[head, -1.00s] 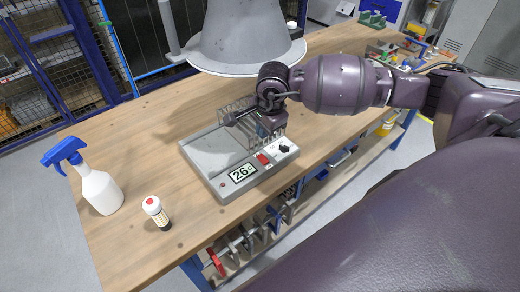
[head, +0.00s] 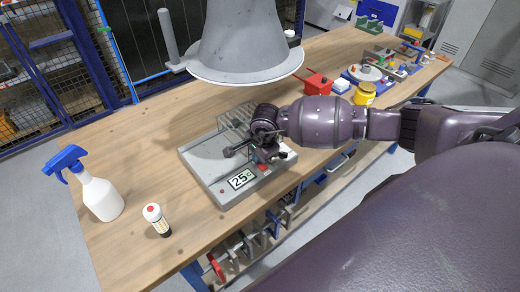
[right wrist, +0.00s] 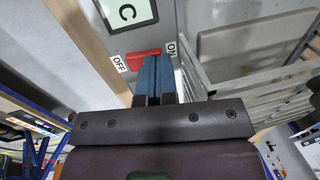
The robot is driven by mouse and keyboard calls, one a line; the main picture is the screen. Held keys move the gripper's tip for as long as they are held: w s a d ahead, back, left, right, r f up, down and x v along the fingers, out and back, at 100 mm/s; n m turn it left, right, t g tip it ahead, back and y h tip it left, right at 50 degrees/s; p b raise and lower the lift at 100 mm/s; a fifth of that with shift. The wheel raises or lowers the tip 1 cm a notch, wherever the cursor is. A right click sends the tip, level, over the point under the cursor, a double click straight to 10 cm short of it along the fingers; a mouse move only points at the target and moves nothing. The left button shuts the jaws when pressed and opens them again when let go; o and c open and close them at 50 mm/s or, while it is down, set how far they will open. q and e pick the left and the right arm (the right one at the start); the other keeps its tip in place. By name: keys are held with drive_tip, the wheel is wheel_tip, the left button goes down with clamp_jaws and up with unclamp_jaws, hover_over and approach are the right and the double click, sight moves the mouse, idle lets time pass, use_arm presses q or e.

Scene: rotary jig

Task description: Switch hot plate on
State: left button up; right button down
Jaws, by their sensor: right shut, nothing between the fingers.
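The hot plate (head: 205,165) is a grey unit on the wooden bench, with a display (head: 241,180) reading 25. Its red switch (head: 262,167) is on the front panel and also shows in the right wrist view (right wrist: 140,60), between an OFF label (right wrist: 119,63) and an ON label (right wrist: 171,48). My right gripper (head: 268,157) is over the front panel, shut and empty. In the right wrist view its blue fingertips (right wrist: 153,62) overlap the switch's ON-side end; I cannot tell whether they touch. My left gripper is not in view.
A wire rack (head: 236,122) stands at the plate's back. A grey hood (head: 240,50) hangs above.

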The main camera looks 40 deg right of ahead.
drive_tip(key=shift+w+f+b, duration=0.1)
drive_tip(key=shift+f+b, duration=0.2)
drive_tip(key=shift+b, duration=0.05)
drive_tip(key=shift+f+b, duration=0.15)
drive_tip(key=shift+b, duration=0.15)
idle(0.4)
drive_tip(key=shift+s+r+p, duration=0.35)
drive_tip(key=shift+s+p, duration=0.05)
drive_tip(key=shift+s, duration=0.35)
wheel_tip(320, 180, up, 11)
drive_tip(key=s+b, duration=0.1)
drive_tip(key=shift+s+f, duration=0.2)
drive_tip(key=shift+s, duration=0.2)
idle(0.5)
